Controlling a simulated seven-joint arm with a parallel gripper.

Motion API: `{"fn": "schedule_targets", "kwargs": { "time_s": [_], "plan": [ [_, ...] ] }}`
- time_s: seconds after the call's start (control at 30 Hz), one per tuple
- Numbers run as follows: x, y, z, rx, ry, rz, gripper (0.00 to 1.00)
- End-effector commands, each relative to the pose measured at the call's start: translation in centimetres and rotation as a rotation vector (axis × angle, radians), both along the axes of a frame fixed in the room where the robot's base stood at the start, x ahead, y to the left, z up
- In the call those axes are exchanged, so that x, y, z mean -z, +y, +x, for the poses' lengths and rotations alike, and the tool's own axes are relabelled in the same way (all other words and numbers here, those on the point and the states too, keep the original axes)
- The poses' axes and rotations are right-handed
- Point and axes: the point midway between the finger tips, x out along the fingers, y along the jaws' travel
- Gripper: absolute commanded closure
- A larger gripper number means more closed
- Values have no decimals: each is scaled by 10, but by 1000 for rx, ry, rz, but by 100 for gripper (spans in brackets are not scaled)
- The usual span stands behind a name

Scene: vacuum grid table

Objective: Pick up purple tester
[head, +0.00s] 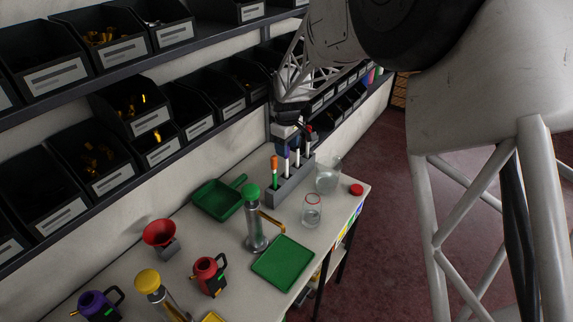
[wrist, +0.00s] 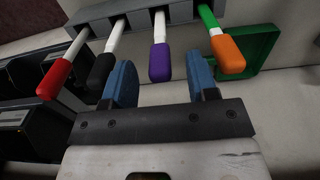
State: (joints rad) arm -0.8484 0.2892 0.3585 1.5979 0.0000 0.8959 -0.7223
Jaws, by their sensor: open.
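The purple tester (wrist: 160,62) has a purple handle and a white shaft, and stands in a grey rack (head: 288,186) with other testers. In the wrist view its handle lies between my two blue fingers, with a gap on each side. My gripper (wrist: 160,72) is open and holds nothing. In the head view my gripper (head: 288,143) is over the rack, and it partly hides the tester tops. The black tester (wrist: 101,70) is just left of my left finger in the wrist view. The orange tester (wrist: 228,53) is to the right of my right finger.
A red tester (wrist: 54,80) stands at the rack's far end. A glass beaker (head: 327,178) and a glass jar (head: 311,212) stand near the rack. Shelf bins (head: 212,95) line the wall behind.

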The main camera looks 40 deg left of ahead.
Motion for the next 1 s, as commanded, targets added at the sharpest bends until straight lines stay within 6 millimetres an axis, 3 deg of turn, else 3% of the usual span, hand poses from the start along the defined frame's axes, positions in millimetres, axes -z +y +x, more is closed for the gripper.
{"fn": "schedule_targets", "kwargs": {
  "time_s": [0.3,0.87,1.0],
  "plan": [
    [30,0,0,0,1,-1,47],
    [31,0,0,0,0,0,47],
    [31,0,0,0,0,0,64]
  ]
}}
